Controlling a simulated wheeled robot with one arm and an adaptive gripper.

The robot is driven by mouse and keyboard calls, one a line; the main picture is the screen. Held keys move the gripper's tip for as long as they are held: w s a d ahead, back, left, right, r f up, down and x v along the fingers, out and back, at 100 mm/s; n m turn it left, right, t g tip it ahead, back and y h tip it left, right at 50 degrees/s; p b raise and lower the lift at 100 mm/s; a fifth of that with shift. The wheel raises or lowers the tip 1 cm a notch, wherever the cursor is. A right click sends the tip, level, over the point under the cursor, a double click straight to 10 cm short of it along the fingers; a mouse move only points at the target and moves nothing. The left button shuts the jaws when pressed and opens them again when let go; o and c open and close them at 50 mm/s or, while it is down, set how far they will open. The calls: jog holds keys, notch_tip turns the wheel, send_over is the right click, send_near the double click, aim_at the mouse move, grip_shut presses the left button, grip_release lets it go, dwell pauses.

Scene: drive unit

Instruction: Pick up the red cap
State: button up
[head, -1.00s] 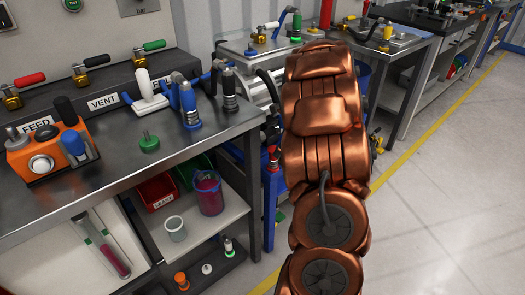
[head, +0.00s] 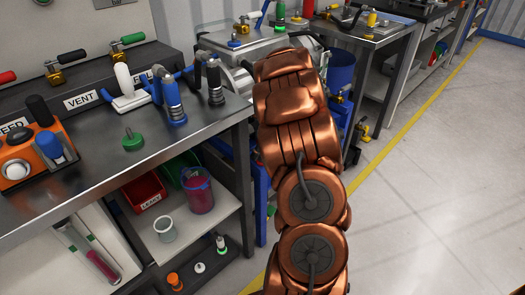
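I cannot clearly make out a red cap now. My copper-coloured arm (head: 300,130) rises through the middle of the view and hides part of the space between the benches. My gripper is not visible.
Open floor (head: 440,180) lies right.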

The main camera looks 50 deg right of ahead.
grip_shut()
dwell(0.5)
jog(key=shift+r, duration=0.15)
jog(key=shift+s+r+p, duration=0.15)
jog(key=shift+r+p, duration=0.15)
jog(key=shift+r, duration=0.4)
notch_tip(320, 180, up, 6)
jog(key=shift+f+p, duration=0.25)
jog(key=shift+p, duration=0.3)
jog(key=s, duration=1.9)
jog(key=shift+s+a+p, duration=0.2)
jog(key=shift+s+p, duration=0.15)
jog(key=shift+r+p, duration=0.7)
jog(key=shift+p, duration=0.35)
jog(key=shift+r+p, duration=2.15)
jog(key=shift+r, duration=0.1)
